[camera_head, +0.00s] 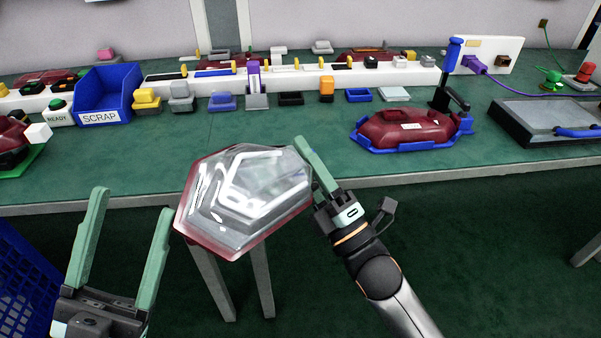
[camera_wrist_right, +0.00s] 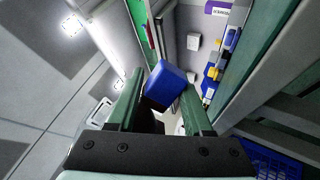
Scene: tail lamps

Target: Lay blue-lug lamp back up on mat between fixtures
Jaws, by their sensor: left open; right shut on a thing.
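A tail lamp (camera_head: 245,195) with a clear faceted lens and dark red rim hangs in the air before the table's front edge, lens towards my head camera. My right gripper (camera_head: 312,172) is shut on it at its right end. In the right wrist view a blue block, seemingly the lug (camera_wrist_right: 165,85), sits between the fingers; the lamp's back is hidden. My left gripper (camera_head: 134,206) is open and empty, left of the lamp and apart from it. A blue fixture (camera_head: 372,146) on the table bears a red lamp (camera_head: 405,127). I cannot make out a separate mat edge on the green tabletop (camera_head: 300,120).
A blue SCRAP bin (camera_head: 108,88) stands at the back left. Another red lamp (camera_head: 8,138) sits at the left edge. Small coloured blocks line the back. A grey pad (camera_head: 540,113) lies at right. A blue crate (camera_head: 22,285) is at lower left. The middle tabletop is clear.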

